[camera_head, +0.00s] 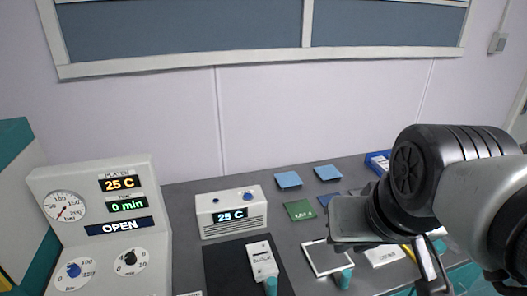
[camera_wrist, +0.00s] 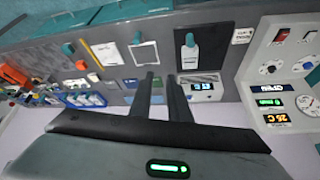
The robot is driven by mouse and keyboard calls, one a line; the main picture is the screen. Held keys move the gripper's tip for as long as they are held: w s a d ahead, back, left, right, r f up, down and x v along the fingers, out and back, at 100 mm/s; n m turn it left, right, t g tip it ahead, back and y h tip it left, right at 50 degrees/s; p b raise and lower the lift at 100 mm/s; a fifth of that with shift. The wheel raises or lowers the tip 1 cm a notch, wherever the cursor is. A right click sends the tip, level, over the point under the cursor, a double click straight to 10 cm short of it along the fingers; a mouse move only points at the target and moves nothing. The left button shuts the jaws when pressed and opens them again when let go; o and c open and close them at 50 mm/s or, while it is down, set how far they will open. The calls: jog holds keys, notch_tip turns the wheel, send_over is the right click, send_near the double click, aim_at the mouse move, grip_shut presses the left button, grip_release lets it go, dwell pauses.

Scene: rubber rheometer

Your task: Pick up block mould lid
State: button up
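A small pale block marked "BLOCK" (camera_head: 262,260), with a teal handle, lies on a black mat (camera_head: 225,270) in the head view. It also shows upside down on the mat in the wrist view (camera_wrist: 191,56). I cannot tell whether it is the lid alone or a lid on its mould. My gripper (camera_wrist: 162,76) has two dark fingers that stand apart with nothing between them. Its tips are above the bench, apart from the block.
A white square frame (camera_head: 308,261) with a teal handle lies right of the mat. A small box reading 25 C (camera_head: 231,212) stands behind the mat. The press panel reading OPEN (camera_head: 95,180) stands at left. Blue sheets (camera_head: 288,180) and a green piece (camera_head: 299,210) lie behind.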

jog(key=o, duration=1.1)
jog(key=w+a+m+y, duration=0.1)
jog(key=m, duration=0.1)
jog(key=w+a+f+m, duration=0.1)
jog(key=w+a+m, duration=0.1)
jog(key=w+a+f+m+y+p, duration=0.1)
jog(key=a+m, duration=0.1)
jog(key=shift+w+m+g+y, duration=0.3)
jog(key=shift+g, duration=0.1)
jog(key=shift+c, duration=0.2)
jog(key=o, duration=0.4)
jog(key=w+a+f+m, duration=0.1)
jog(key=m, duration=0.1)
jog(key=w+a+f+m, duration=0.1)
jog(key=m, duration=0.1)
jog(key=w+a+f+m+y+p, duration=0.1)
jog(key=w+a+m, duration=0.1)
jog(key=m, duration=0.1)
jog(key=shift+g, duration=0.4)
jog(key=m+h+p, duration=0.2)
jog(key=m, duration=1.7)
send_near(262, 259)
jog(key=b+x, duration=0.2)
jog(key=b, duration=0.4)
jog(key=shift+b+x, duration=1.45)
jog(key=shift+x, duration=1.4)
